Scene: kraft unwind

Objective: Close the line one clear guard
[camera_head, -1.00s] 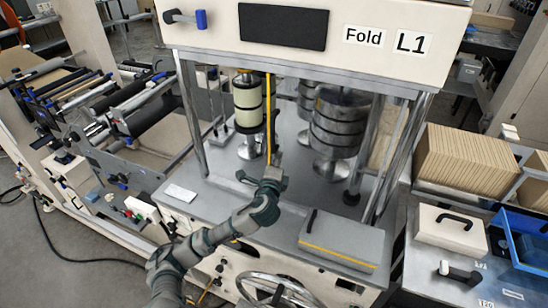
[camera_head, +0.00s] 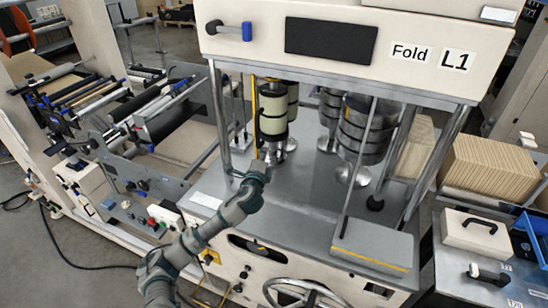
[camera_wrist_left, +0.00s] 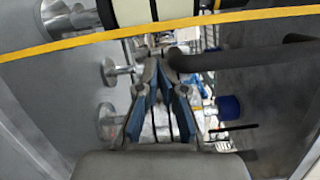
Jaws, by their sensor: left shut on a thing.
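The line one clear guard (camera_head: 254,115) shows mainly as an upright yellow edge strip at the open front of the machine marked Fold L1; its clear pane is hard to make out. In the left wrist view the yellow strip (camera_wrist_left: 150,29) crosses the top and a dark bar handle (camera_wrist_left: 240,55) runs out to the right. My left gripper (camera_head: 248,176) is at the lower end of the strip, above the machine's deck. In the left wrist view its fingers (camera_wrist_left: 160,75) are together at the handle's left end, shut on it. My right gripper is out of view.
Rollers (camera_head: 275,120) and a stack of dark discs (camera_head: 366,130) stand inside the machine. A steel post (camera_head: 218,120) is at the left front corner. A grey box (camera_head: 372,245) sits at the deck's right front; a handwheel (camera_head: 305,295) is below. Bare deck (camera_head: 300,200) lies between.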

